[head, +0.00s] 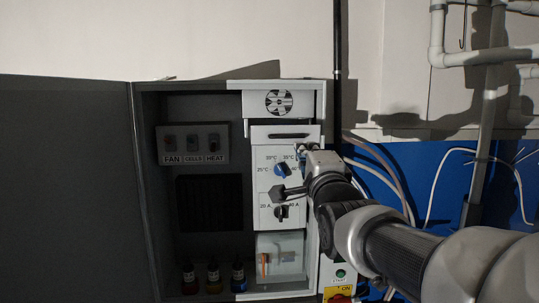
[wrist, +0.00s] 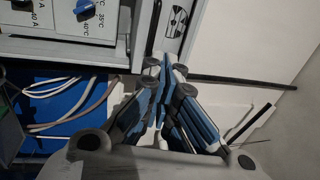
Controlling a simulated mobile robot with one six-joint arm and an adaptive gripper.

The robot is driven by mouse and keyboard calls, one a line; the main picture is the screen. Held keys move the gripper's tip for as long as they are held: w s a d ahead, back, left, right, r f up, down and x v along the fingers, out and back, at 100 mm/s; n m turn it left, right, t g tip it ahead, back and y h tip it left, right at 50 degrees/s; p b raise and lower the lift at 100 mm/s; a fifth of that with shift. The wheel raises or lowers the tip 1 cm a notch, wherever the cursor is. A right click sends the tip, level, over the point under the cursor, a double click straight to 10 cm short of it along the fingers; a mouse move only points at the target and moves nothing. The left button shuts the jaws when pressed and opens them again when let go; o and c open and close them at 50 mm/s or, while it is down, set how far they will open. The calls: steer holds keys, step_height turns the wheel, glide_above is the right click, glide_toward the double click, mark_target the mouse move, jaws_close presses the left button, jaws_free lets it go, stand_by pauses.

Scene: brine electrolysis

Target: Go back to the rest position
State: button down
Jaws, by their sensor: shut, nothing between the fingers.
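My gripper (head: 302,150) is in front of the right edge of the cabinet's control panel, beside the blue temperature knob (head: 282,170). In the wrist view my gripper (wrist: 165,65) shows its blue and black fingers drawn together with nothing held between them. The wrist view is turned, with the blue knob (wrist: 84,6) at the top left, apart from the fingers. My arm reaches in from the lower right of the head view and hides part of the panel's right side. I see no marker of a rest position.
The grey cabinet (head: 155,215) has its door (head: 65,190) open at the left. Inside are labelled switches (head: 193,144), a black current knob (head: 282,212), several small bottles (head: 213,277) and a clear box (head: 281,258). Pipes (head: 487,120) and loose cables (head: 430,190) are at the right.

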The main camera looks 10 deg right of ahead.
steer(key=s+f+n+g+b, duration=0.5)
steer(key=s+f, duration=0.6)
steer(key=f, duration=0.6)
steer(key=s+f+n+g+b, duration=0.5)
steer(key=s+f, duration=0.6)
steer(key=f, duration=0.7)
steer(key=s+f+n+g+b, duration=0.5)
steer(key=s+f+n+b, duration=0.3)
steer(key=f, duration=1)
steer(key=s+b, duration=0.2)
steer(key=s, duration=0.1)
steer(key=shift+s+a+g, duration=0.25)
steer(key=shift+s+g, duration=0.15)
steer(key=shift+r, duration=0.2)
